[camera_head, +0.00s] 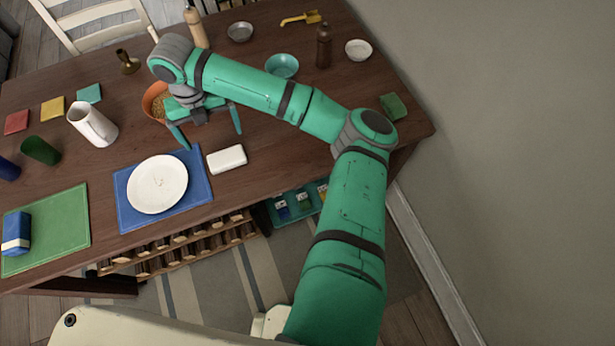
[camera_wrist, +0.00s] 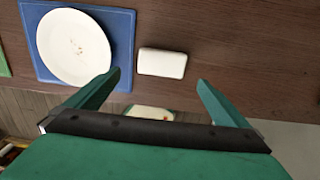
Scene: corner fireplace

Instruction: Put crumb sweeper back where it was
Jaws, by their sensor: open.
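A white rounded block (camera_head: 227,159), which looks like the crumb sweeper, lies flat on the wooden table just right of the blue placemat (camera_head: 203,191). It also shows in the wrist view (camera_wrist: 162,63), apart from the mat. My gripper (camera_head: 212,140) is open and empty, its two teal fingers pointing down above the table close to the block. In the wrist view my fingertips (camera_wrist: 158,77) lie to either side of the block's near edge, not closed on it. A white plate (camera_head: 157,184) with a few crumbs sits on the blue mat.
An orange bowl (camera_head: 153,101) stands just behind my gripper, partly hidden. A white pitcher (camera_head: 93,125) and green placemat (camera_head: 72,222) are left. A teal bowl (camera_head: 283,65), brown bottle (camera_head: 323,46) and yellow tool (camera_head: 301,17) are farther back. A teal tray (camera_head: 292,207) shows below the table edge.

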